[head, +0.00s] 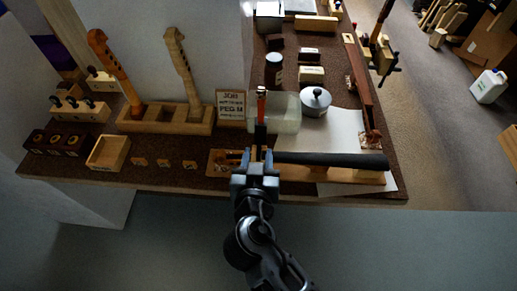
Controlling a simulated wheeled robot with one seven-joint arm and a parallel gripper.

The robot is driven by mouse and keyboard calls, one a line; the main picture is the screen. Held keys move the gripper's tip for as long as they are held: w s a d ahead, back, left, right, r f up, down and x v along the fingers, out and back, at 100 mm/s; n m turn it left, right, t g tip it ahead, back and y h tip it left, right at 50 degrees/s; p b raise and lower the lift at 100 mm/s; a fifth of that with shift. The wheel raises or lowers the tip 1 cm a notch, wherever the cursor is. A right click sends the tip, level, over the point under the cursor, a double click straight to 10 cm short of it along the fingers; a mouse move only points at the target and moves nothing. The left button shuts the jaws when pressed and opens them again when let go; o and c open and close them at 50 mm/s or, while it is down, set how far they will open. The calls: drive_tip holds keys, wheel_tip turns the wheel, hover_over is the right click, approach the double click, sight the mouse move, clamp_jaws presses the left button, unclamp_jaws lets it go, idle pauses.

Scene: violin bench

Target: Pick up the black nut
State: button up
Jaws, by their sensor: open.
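I cannot pick out a black nut for sure; at this size it may be too small or hidden by my gripper. My gripper (259,156) is open over the front edge of the bench, its two fingers pointing away from me. A long black fingerboard (335,160) lies on a pale wooden piece just right of the fingers. A shallow wooden tray (221,168) with small brown pieces lies just left of them. A narrow upright thing, black below and red above (261,104), shows beyond the fingertips; I cannot tell whether it is between them.
A wooden stand (165,127) holds two scroll necks behind left, beside a job card (230,105). A clear container (286,112) and a lidded grey pot (315,101) stand behind right. A small open box (107,153) and dark labelled boxes (55,144) are at left.

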drive_tip(key=shift+w+f, duration=0.15)
drive_tip(key=shift+w, duration=0.2)
drive_tip(key=shift+c, duration=0.2)
clamp_jaws()
